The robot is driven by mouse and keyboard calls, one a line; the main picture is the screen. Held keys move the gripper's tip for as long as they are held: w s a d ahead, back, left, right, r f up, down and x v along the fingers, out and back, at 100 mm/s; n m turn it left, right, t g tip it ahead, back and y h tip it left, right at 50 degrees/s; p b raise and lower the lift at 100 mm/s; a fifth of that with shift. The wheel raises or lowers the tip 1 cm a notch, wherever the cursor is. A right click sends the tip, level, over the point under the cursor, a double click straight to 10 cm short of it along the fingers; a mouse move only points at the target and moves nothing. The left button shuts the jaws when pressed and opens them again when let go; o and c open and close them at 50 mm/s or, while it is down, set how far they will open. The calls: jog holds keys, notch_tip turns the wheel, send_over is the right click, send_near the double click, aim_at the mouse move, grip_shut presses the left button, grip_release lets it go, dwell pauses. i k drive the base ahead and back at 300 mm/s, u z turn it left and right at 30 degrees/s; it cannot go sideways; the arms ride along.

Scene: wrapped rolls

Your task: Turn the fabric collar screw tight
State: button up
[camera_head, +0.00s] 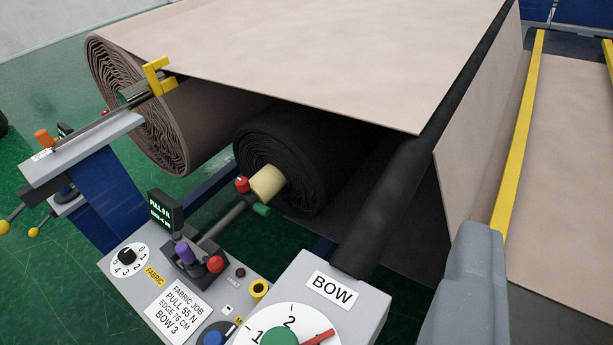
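The black roll (290,150) sits on a shaft below the beige sheet. A cream collar (267,182) is on its near end. A red knob (242,184) sits left of the collar and a green knob (262,210) below it. Which of these is the fabric collar screw, and how tight it is, I cannot tell.
A large beige roll (165,120) with a yellow bracket (157,76) stands at upper left. A small display (165,212), purple knob (184,253) and red ball knob (215,264) rise from the console. A BOW box (350,302) stands in front. Green floor shows at left.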

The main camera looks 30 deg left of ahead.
aim_at(243, 184)
jog(key=z, duration=2.55)
jog(key=k, duration=2.5)
jog(key=u, duration=1.8)
jog(key=i, duration=0.5)
jog(key=u, duration=0.15)
